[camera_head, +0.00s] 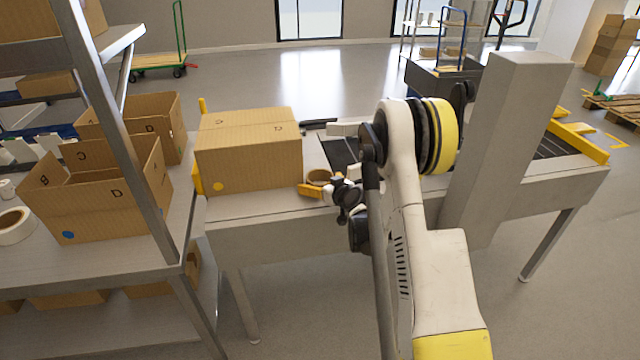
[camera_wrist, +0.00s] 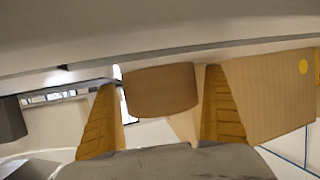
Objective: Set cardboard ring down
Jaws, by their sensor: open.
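The cardboard ring (camera_head: 319,177) is a short brown tube near the front edge of the grey table (camera_head: 260,215), just right of the closed cardboard box (camera_head: 250,150). It appears to rest on the tabletop. My gripper (camera_head: 312,188) is at the ring, with an orange finger showing in front of it. In the wrist view, the ring (camera_wrist: 160,90) sits between my gripper's two ribbed orange fingers (camera_wrist: 160,82). The fingers are open, with a narrow gap on each side of the ring. The arm's wrist hides part of the tabletop to the right.
The closed box stands close to the left of my gripper; its side also shows in the wrist view (camera_wrist: 275,95). A grey post (camera_head: 505,150) rises right of my arm. At left, a shelf holds open boxes (camera_head: 105,195) and a tape roll (camera_head: 14,225).

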